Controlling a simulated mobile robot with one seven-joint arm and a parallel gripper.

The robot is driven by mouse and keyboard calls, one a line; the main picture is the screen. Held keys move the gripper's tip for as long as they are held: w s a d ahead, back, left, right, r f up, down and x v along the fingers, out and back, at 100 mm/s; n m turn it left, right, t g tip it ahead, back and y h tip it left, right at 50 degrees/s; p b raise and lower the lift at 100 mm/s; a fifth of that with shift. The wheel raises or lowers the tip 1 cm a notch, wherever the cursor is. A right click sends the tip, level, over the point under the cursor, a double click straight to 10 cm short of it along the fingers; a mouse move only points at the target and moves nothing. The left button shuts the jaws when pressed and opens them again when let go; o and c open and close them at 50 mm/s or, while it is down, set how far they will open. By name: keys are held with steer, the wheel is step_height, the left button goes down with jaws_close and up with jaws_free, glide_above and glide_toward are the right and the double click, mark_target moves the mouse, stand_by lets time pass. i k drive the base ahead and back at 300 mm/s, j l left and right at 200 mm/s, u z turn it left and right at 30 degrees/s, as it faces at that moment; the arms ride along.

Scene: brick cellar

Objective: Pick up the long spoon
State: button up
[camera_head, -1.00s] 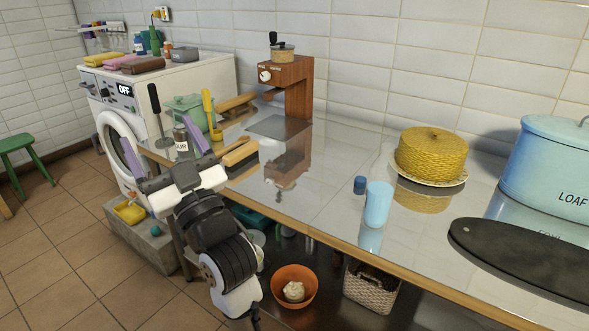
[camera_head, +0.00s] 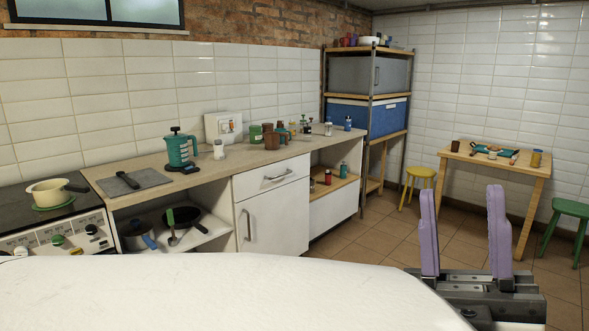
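I cannot pick out a long spoon for certain in the current view. A green-handled utensil (camera_head: 172,226) stands in the open lower shelf of the left counter, by a dark pan; its head is too small to identify. A short dark object (camera_head: 127,180) lies on a grey board on the counter. Small items on the far wooden table are too small to tell apart. My gripper (camera_head: 462,192) is at the lower right, its two purple fingers upright and wide apart, with nothing between them. It is well in front of the furniture and touches nothing visible.
A counter (camera_head: 208,175) runs along the left wall with a teal coffee pot (camera_head: 181,150) and jars. A stove (camera_head: 48,232) with a cream pot is far left. Shelving (camera_head: 367,177), a yellow stool (camera_head: 417,186) and a table (camera_head: 497,160) stand behind; tiled floor lies between.

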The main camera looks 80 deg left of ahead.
mark_target(130, 182)
steer(key=i+u, duration=0.1)
steer(key=u, duration=3.55)
